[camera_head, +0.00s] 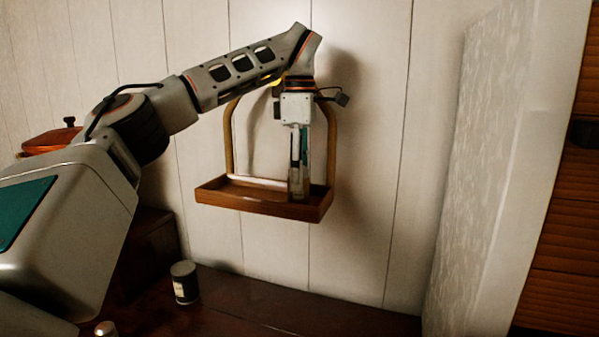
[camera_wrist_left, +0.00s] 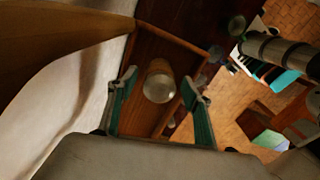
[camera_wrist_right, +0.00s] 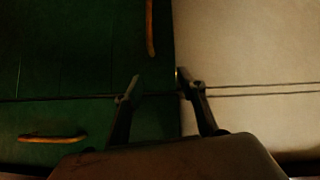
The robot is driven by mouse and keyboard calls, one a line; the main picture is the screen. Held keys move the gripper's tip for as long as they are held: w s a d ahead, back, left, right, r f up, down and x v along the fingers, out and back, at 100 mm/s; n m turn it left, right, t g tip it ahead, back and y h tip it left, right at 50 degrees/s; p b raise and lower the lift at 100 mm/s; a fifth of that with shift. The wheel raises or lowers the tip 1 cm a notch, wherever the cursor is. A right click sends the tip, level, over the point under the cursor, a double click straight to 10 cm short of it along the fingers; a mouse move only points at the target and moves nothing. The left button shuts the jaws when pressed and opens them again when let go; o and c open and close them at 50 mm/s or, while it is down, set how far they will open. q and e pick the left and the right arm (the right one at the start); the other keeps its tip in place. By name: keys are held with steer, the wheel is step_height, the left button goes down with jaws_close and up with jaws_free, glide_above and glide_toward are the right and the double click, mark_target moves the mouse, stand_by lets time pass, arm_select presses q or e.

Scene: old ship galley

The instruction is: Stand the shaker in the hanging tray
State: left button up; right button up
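The shaker (camera_wrist_left: 160,82) stands upright on the floor of the hanging tray, its pale round top facing the left wrist camera. The wooden hanging tray (camera_head: 240,202) hangs against the wall, with a curved wooden frame above it. My left gripper (camera_head: 301,160) points straight down over the tray's right part. In the left wrist view its fingers are open on either side of the shaker, with a visible gap on both sides. In the head view the fingers largely hide the shaker. My right gripper (camera_wrist_right: 158,82) is open and empty, away from the tray.
A dark can with a pale label (camera_head: 184,283) stands on the dark counter (camera_head: 260,310) below the tray. A red-brown lidded thing (camera_head: 50,141) is at the far left, behind my arm. A pale panel (camera_head: 490,170) rises at the right. Wall space right of the tray is clear.

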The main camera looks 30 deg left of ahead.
arm_select(q)
step_height(320, 180, up, 12)
stand_by(1.0)
